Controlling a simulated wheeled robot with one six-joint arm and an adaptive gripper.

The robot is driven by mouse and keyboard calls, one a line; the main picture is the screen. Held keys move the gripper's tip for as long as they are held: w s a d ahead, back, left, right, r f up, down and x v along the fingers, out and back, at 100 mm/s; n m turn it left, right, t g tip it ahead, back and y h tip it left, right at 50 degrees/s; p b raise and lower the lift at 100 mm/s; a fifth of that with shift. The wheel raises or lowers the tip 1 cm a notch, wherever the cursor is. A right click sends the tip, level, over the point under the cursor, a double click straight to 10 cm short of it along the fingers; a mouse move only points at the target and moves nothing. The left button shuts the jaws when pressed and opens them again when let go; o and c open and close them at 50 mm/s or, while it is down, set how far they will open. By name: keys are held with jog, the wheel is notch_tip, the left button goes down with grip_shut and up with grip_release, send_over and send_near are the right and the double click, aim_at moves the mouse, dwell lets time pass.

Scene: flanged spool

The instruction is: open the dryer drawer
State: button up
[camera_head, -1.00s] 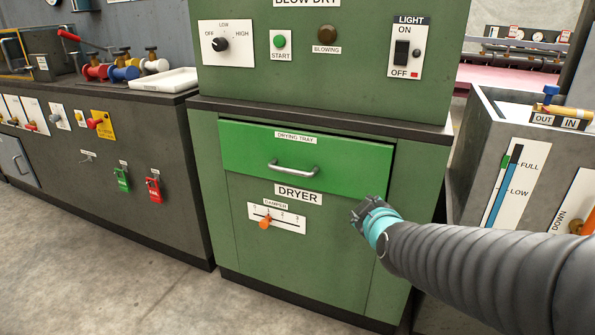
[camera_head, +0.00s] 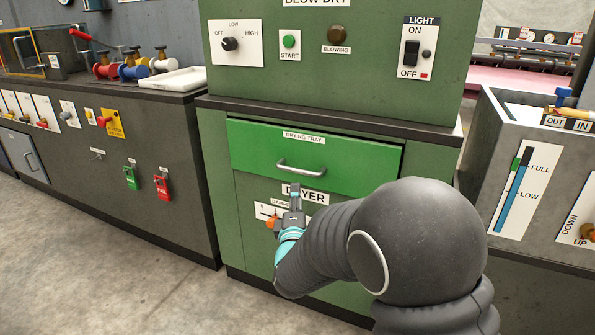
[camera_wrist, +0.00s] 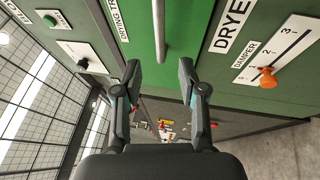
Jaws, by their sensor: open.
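The dryer drawer (camera_head: 245,145) is a bright green front labelled "DRYING TRAY" in the green dryer cabinet, and it looks shut. Its silver bar handle (camera_head: 302,168) runs across the lower middle of the drawer front. In the head view my gripper (camera_head: 296,192) is just below the handle, in front of the "DRYER" label, and partly hides the damper panel. In the wrist view my gripper (camera_wrist: 160,78) is open and empty. There the handle (camera_wrist: 160,30) shows upright in the picture, beyond and between the two fingertips, with its near end close to them.
The damper slider with an orange knob (camera_head: 271,223) is beside my gripper. Above the drawer are a dark ledge (camera_head: 330,121) and the blow dry controls (camera_head: 237,43). A dark counter with red and green tags (camera_head: 161,188) stands left. A grey tank (camera_head: 520,175) stands right.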

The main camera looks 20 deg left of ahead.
aim_at(297, 171)
jog(key=p+x, duration=0.1)
jog(key=x, duration=0.9)
jog(key=shift+w+a+r, duration=0.1)
jog(key=shift+w+a, duration=0.05)
jog(key=shift+w, duration=0.2)
grip_shut()
